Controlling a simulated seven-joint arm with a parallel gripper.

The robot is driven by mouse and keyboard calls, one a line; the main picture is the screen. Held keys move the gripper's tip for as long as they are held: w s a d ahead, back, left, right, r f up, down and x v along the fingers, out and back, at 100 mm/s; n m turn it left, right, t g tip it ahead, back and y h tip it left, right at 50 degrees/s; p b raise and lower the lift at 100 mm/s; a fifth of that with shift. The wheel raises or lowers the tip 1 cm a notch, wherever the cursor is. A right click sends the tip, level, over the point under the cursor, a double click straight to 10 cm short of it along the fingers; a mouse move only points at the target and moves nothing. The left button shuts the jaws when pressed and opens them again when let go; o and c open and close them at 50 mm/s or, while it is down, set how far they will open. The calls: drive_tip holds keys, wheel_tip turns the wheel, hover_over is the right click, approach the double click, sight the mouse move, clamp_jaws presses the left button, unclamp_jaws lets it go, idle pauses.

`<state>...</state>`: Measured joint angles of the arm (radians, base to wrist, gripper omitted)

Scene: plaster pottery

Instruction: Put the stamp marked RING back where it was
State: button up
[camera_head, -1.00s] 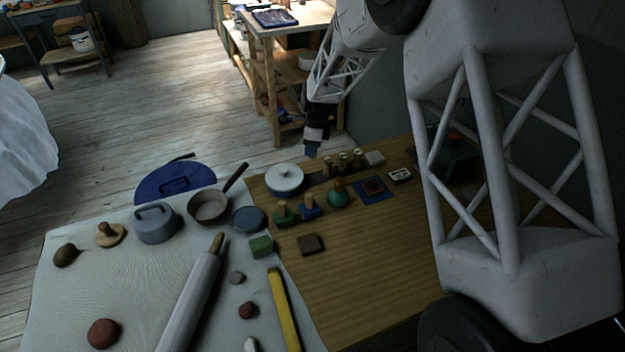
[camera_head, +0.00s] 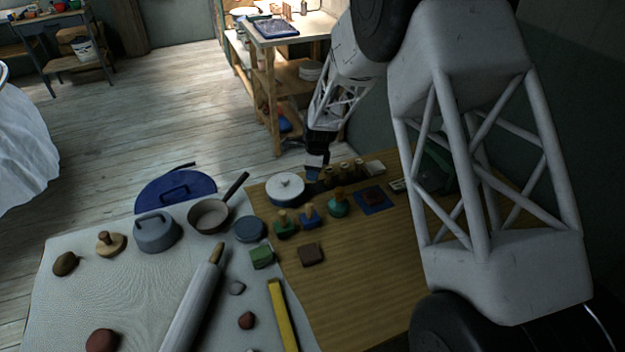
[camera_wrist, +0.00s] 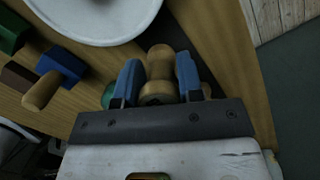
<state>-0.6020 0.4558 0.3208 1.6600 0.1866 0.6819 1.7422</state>
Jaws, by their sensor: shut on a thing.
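My gripper (camera_head: 316,170) is low at the left end of a row of wooden-handled stamps (camera_head: 343,172) at the back of the wooden board. In the wrist view, its blue fingers (camera_wrist: 159,82) are shut on a stamp with a turned wooden handle (camera_wrist: 158,60). The held stamp's base and any RING mark are hidden, and I cannot tell whether it touches the board. A green stamp (camera_head: 284,226) and a blue stamp (camera_head: 309,215) stand in front. The blue one also shows in the wrist view (camera_wrist: 62,63).
A teal round pot (camera_head: 337,205) and a blue mat (camera_head: 387,204) with a brown block lie in front of the row.

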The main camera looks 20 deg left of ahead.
drive_tip(key=shift+f, duration=1.9)
drive_tip(key=o, duration=0.8)
drive_tip(key=shift+f, duration=0.15)
drive_tip(key=r, duration=0.4)
drive_tip(key=d+r, duration=0.1)
drive_tip(key=r, duration=0.7)
drive_tip(key=shift+w+d+r, duration=0.1)
drive_tip(key=shift+w+d, duration=0.05)
drive_tip(key=shift+w, duration=0.05)
